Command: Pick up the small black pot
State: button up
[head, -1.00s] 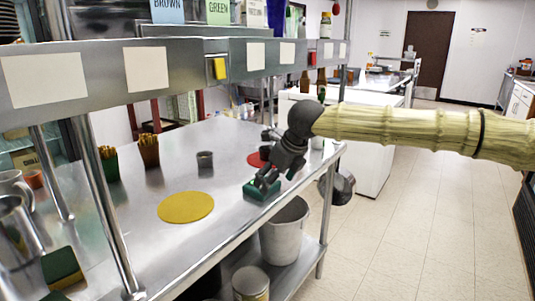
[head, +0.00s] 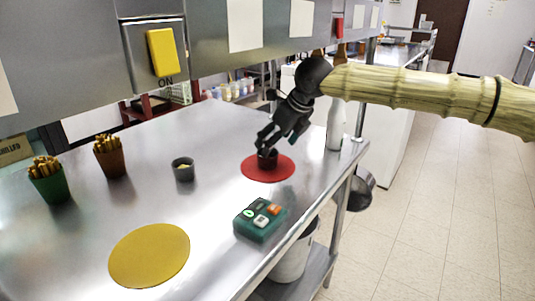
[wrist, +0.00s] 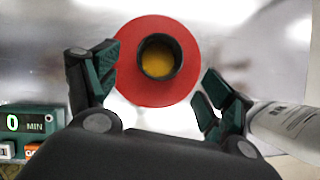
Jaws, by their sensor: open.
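A small black pot (head: 268,161) stands upright on a round red mat (head: 285,174) on the steel table. My gripper (head: 264,143) is open and points down just above the pot; in the head view its fingertips overlap the pot's top. In the wrist view the pot (wrist: 160,75) has yellow contents and lies ahead between the two open fingers (wrist: 160,80), on the red mat (wrist: 130,80). Neither finger appears to touch it.
A green timer (head: 260,222) lies in front of the mat, and a pale bottle (head: 336,125) stands right of it. A dark grey cup (head: 183,170), a yellow mat (head: 150,255) and fries in brown (head: 110,160) and green (head: 50,183) holders are to the left. A shelf (head: 215,45) overhangs the table.

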jog(key=shift+a+f, duration=0.25)
jog(key=shift+s+a, duration=0.1)
jog(key=shift+s, duration=0.15)
jog(key=shift+w+b+x, duration=0.25)
jog(key=shift+x, duration=1.3)
jog(key=shift+w+b+x, duration=0.2)
jog(key=shift+b+x, duration=0.05)
jog(key=shift+x, duration=1.3)
jog(key=shift+s+r, duration=0.1)
jog(key=shift+r, duration=0.1)
jog(key=shift+c, duration=0.7)
jog(key=c, duration=1.1)
jog(key=shift+r, duration=0.1)
jog(key=shift+c, duration=0.2)
jog(key=shift+r+p, duration=0.35)
jog(key=shift+r, duration=1.1)
jog(key=shift+s+d+r, duration=0.1)
jog(key=shift+d+r, duration=0.15)
jog(key=shift+r, duration=0.05)
jog(key=s+d, duration=0.2)
jog(key=s, duration=0.2)
jog(key=s+d+r, duration=0.1)
jog(key=s+d, duration=0.1)
jog(key=s, duration=0.3)
jog(key=s+d+p, duration=0.1)
jog(key=s+d, duration=0.1)
jog(key=s, duration=0.3)
jog(key=shift+s+d+r, duration=0.15)
jog(key=shift+d, duration=0.15)
